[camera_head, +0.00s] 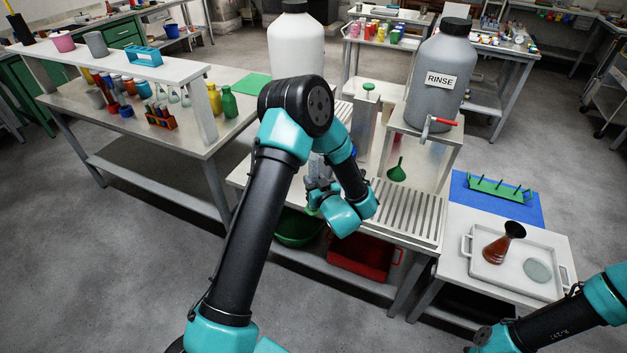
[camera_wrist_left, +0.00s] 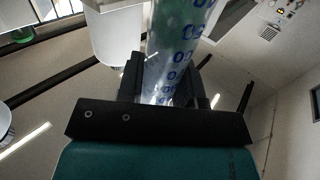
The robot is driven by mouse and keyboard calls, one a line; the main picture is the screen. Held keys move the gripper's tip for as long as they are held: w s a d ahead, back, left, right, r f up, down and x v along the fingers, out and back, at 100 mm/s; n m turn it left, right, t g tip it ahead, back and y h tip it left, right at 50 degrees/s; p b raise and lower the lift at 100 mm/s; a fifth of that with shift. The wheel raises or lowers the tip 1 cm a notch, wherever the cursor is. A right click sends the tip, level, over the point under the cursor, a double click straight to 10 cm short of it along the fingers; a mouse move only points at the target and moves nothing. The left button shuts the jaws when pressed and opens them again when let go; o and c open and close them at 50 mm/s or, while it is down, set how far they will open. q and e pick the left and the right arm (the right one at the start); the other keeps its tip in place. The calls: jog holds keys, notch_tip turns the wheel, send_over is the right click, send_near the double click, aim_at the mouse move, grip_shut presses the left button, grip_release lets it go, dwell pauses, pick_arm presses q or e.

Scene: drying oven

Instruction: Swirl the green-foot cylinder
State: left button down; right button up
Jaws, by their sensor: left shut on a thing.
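My left gripper (camera_head: 319,188) is shut on a clear graduated cylinder with blue markings. In the left wrist view the cylinder (camera_wrist_left: 180,45) stands between the fingers (camera_wrist_left: 172,88). In the head view my left arm and gripper hide most of the cylinder, and only a small part of it (camera_head: 317,168) shows beside the gripper. A bit of green (camera_head: 311,211) shows just below the gripper and seems to be its foot. I cannot tell if the cylinder holds liquid. My right arm shows at the lower right, but its gripper is out of view.
A grey RINSE jug (camera_head: 440,85) with a red-handled tap stands on a raised stand behind a slotted drain rack (camera_head: 408,212). A green funnel (camera_head: 397,172) is near it. A tray (camera_head: 490,268) with a brown flask (camera_head: 500,245) is at right. Green and red bins sit below.

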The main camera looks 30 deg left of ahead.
aim_at(316, 174)
pick_arm(q)
jog(key=shift+r, duration=2)
